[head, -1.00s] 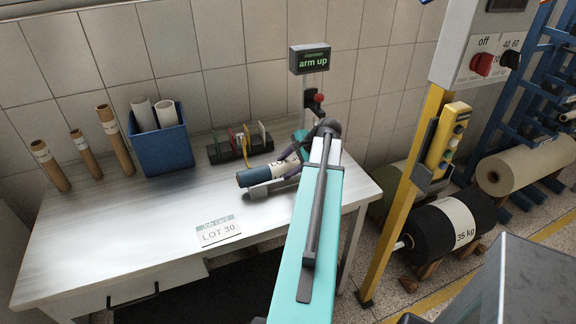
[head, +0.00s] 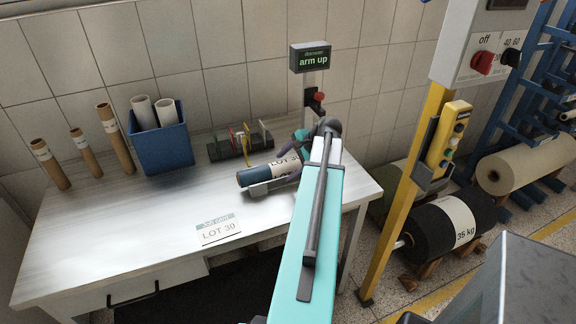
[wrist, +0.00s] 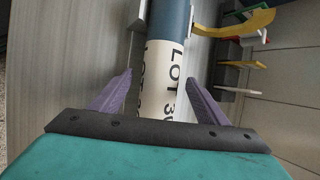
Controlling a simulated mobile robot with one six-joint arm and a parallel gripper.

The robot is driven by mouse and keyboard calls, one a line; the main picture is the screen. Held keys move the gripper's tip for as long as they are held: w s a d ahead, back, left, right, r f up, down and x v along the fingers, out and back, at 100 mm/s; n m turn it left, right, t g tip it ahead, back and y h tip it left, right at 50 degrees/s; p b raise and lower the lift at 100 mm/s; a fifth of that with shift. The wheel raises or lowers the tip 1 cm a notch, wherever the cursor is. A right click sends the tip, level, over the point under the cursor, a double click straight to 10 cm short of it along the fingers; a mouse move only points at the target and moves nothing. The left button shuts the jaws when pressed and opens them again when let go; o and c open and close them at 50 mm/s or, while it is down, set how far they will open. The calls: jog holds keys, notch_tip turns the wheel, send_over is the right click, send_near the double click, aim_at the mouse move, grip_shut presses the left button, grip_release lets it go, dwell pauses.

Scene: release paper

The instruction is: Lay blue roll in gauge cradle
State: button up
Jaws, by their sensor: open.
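The blue roll (head: 253,177) lies on its side in the grey gauge cradle (head: 272,186) at the right of the bench. Its pale label reads LOT 30. In the wrist view the roll (wrist: 170,18) runs between the cradle's side walls (wrist: 138,16). My gripper (wrist: 160,76) is open, its purple fingers on either side of the roll's labelled end with gaps visible. In the head view my gripper (head: 300,146) is at the roll's right end, partly hidden by my arm. The gauge display (head: 311,59) reads "arm up".
A small rack with coloured tabs (head: 240,146) stands just behind the cradle. A blue bin (head: 163,150) with pale tubes and several brown tubes (head: 115,140) stand at the back left. A LOT 30 job card (head: 218,231) lies in front. A yellow post (head: 392,215) stands right.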

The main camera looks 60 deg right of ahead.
jog(key=b+v, duration=0.2)
jog(key=v, duration=1.1)
jog(key=shift+s+r+b, duration=0.25)
jog(key=shift+s+b, duration=0.05)
jog(key=shift+b, duration=0.1)
